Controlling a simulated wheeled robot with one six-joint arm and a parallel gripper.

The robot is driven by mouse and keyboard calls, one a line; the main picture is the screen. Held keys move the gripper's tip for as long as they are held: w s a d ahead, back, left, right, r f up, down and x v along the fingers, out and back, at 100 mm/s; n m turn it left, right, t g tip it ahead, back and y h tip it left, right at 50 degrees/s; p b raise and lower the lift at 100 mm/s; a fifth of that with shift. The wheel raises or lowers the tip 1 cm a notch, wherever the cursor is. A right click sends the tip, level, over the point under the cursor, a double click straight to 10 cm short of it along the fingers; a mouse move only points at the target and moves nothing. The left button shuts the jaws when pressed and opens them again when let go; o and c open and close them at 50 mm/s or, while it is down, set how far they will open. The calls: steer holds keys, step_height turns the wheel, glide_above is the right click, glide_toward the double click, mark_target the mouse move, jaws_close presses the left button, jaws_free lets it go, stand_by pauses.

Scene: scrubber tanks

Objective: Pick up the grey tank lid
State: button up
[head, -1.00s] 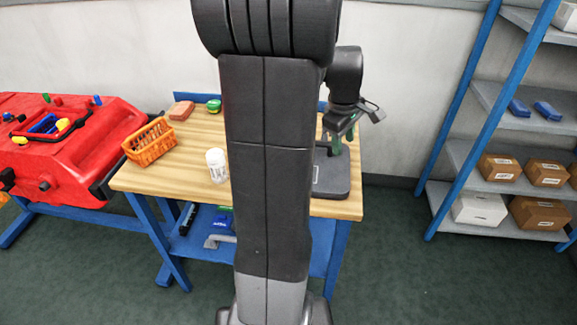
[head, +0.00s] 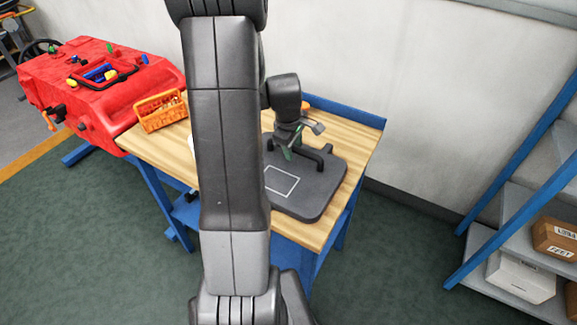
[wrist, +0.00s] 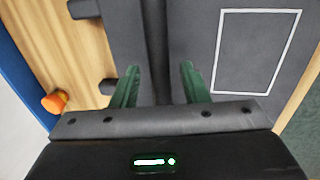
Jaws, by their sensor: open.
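The grey tank lid (head: 325,195) is a dark flat plate with rounded corners, a white outlined rectangle and a raised dark bar handle. It lies on the right part of the wooden workbench. My gripper (head: 291,146) is over its far part, by the handle; my arm covers the lid's left side. In the wrist view, the lid (wrist: 260,50) fills the middle and right. My gripper's green fingers (wrist: 161,84) are apart, with a darker band running between them. I cannot tell whether they touch the handle.
The wooden bench (head: 350,135) has a blue rim. An orange basket (head: 163,113) stands at its left, beside a red machine body (head: 95,90). A small orange object (wrist: 55,101) is near the lid. Blue-framed shelves (head: 530,200) stand at the right; floor between is clear.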

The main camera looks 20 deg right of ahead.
steer(key=shift+f, duration=0.6)
steer(key=shift+c, duration=0.4)
jaws_close()
steer(key=shift+r, duration=0.1)
